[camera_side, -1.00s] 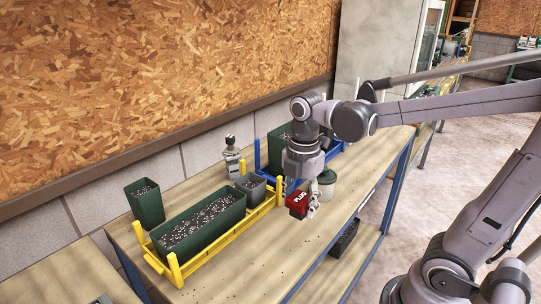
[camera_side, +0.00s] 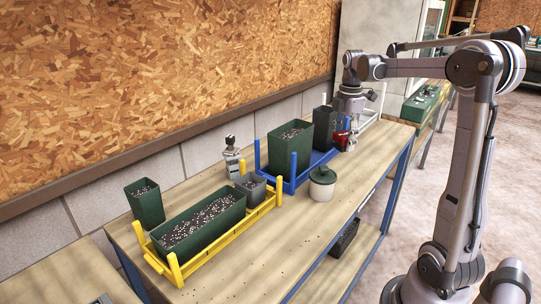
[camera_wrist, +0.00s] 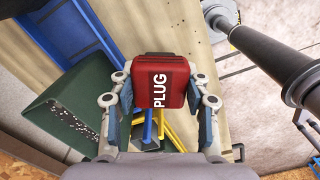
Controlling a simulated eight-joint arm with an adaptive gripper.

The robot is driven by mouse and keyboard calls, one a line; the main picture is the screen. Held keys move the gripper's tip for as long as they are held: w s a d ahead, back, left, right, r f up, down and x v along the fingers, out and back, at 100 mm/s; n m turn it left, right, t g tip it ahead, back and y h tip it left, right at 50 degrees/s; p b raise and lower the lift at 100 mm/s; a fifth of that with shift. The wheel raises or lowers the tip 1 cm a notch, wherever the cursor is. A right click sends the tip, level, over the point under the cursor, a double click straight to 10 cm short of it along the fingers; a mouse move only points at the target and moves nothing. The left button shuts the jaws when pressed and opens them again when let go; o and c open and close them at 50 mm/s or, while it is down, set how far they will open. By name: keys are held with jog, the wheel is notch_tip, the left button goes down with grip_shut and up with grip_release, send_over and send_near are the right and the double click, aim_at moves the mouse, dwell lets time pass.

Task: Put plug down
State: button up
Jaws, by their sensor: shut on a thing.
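The plug is a red block with white lettering "PLUG". In the wrist view the plug (camera_wrist: 170,65) sits between the two fingers of my gripper (camera_wrist: 162,95), which is shut on it. In the side view only a small red part of the plug (camera_side: 340,138) shows under my wrist. There my gripper (camera_side: 350,140) is at the far end of the bench, just right of the blue rack. The wrist view does not clearly show how high the plug is above the bench.
The blue rack (camera_side: 291,187) holds a green planter (camera_side: 290,150) and a dark tall pot (camera_side: 324,128), close left of my gripper. A white rack (camera_side: 377,108) lies beyond. A lidded jar (camera_side: 322,185) stands nearer. The yellow rack (camera_side: 223,240) is farther left. The bench's front middle is clear.

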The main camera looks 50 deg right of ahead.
jog(key=s+d+f+m, duration=0.15)
jog(key=s+d, duration=0.35)
jog(key=d, duration=0.5)
jog(key=s+d+f+m, duration=0.15)
jog(key=s+d, duration=0.25)
jog(key=d, duration=0.6)
send_over(355, 161)
jog(key=shift+m, duration=0.4)
notch_tip(355, 161, down, 6)
jog(key=shift+s+d, duration=0.1)
jog(key=shift+f, duration=2.05)
jog(key=shift+f, duration=0.1)
jog(key=o, duration=1.2)
